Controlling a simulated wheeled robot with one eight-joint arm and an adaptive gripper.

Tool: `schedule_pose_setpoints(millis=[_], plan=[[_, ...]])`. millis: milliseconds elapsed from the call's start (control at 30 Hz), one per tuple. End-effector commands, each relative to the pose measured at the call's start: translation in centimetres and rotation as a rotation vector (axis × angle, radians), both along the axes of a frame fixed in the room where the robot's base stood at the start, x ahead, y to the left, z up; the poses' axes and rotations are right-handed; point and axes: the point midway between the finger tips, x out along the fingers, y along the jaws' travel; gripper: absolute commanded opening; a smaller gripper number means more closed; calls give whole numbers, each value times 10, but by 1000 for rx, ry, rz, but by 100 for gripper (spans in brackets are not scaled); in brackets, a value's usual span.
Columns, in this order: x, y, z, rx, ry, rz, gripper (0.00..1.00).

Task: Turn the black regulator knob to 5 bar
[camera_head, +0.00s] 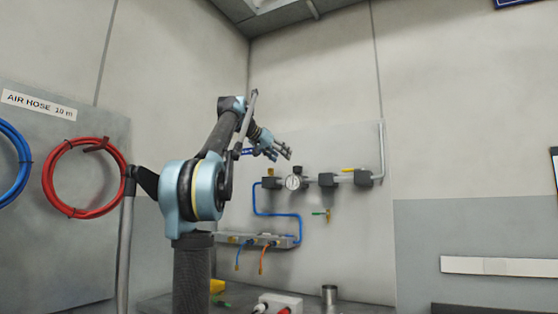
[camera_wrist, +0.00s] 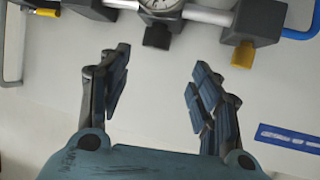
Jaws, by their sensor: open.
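The black regulator knob (camera_wrist: 157,35) shows at the top middle of the wrist view, beside the round white pressure gauge (camera_wrist: 160,5). It lies just beyond the space between my fingertips, apart from them. My gripper (camera_wrist: 161,60) is open and empty, its two padded fingers spread wide. In the head view my gripper (camera_head: 284,152) is in front of the wall panel, above the gauge (camera_head: 293,182). The gauge reading is too small and cut off to tell.
A pipe row with black blocks (camera_head: 326,180) and a yellow lever (camera_head: 347,170) runs along the panel. A black block with a brass-coloured end (camera_wrist: 243,55) is right of the knob in the wrist view. A blue hose (camera_head: 276,213) loops below. A metal cup (camera_head: 329,295) stands on the bench.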

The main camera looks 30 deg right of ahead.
Motion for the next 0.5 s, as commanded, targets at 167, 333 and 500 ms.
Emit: schedule_pose_setpoints(millis=[167, 333, 500], plan=[[7, 20, 7, 7, 5, -47, 58], [10, 43, 18, 3, 3, -116, 58], [9, 47, 20, 0, 1, -147, 58]])
